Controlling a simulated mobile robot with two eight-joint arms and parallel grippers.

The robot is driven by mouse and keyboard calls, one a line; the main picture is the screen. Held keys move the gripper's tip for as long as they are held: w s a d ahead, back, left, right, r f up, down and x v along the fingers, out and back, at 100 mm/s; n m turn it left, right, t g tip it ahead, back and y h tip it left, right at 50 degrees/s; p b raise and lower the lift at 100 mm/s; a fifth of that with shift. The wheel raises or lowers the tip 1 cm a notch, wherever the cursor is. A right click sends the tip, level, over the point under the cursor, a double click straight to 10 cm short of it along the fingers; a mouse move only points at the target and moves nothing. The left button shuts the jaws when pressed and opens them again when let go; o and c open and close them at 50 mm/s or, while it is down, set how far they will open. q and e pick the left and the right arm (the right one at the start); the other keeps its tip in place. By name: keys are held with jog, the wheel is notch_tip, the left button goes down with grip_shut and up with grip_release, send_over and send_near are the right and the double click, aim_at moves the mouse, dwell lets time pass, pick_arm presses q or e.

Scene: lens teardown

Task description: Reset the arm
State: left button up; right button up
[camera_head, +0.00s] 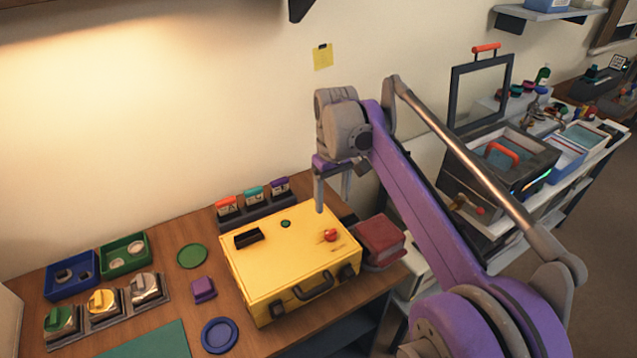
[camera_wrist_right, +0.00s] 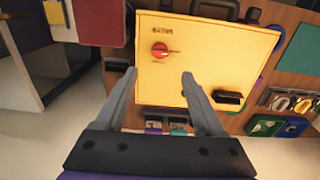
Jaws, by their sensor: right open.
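My right arm is purple and grey and reaches in from the lower right in the head view. Its gripper (camera_head: 335,190) hangs above the back right part of a yellow case (camera_head: 285,262). The two grey fingers are apart with nothing between them. In the right wrist view the open gripper (camera_wrist_right: 158,85) shows over the same yellow case (camera_wrist_right: 215,60), with the red knob (camera_wrist_right: 160,50) beyond the fingertips. The knob also shows in the head view (camera_head: 331,235), apart from the fingers. My left gripper is not in view.
A dark red block (camera_head: 380,238) stands right of the case. Left of it are a purple block (camera_head: 203,289), a blue disc (camera_head: 219,335), a green disc (camera_head: 192,256), and blue (camera_head: 70,278) and green (camera_head: 124,255) trays. A dark open-lidded box (camera_head: 470,195) stands at the right.

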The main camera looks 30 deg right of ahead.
jog(key=s+a+f+t, duration=0.1)
jog(key=s+a+f, duration=0.1)
jog(key=s, duration=0.1)
jog(key=s+a+f+t, duration=0.1)
jog(key=s+a+f, duration=0.1)
jog(key=s, duration=0.2)
jog(key=s+a+f+t, duration=0.1)
jog(key=s+a+f, duration=0.1)
jog(key=s+a, duration=0.1)
jog(key=shift+s+f, duration=0.15)
jog(key=shift+s, duration=0.5)
jog(key=s+a+f+m+t, duration=0.1)
jog(key=s+a+f+t, duration=0.1)
jog(key=s+f, duration=0.7)
jog(key=shift+s+a+t, duration=0.15)
jog(key=shift+a+t, duration=0.15)
jog(key=shift+a, duration=0.4)
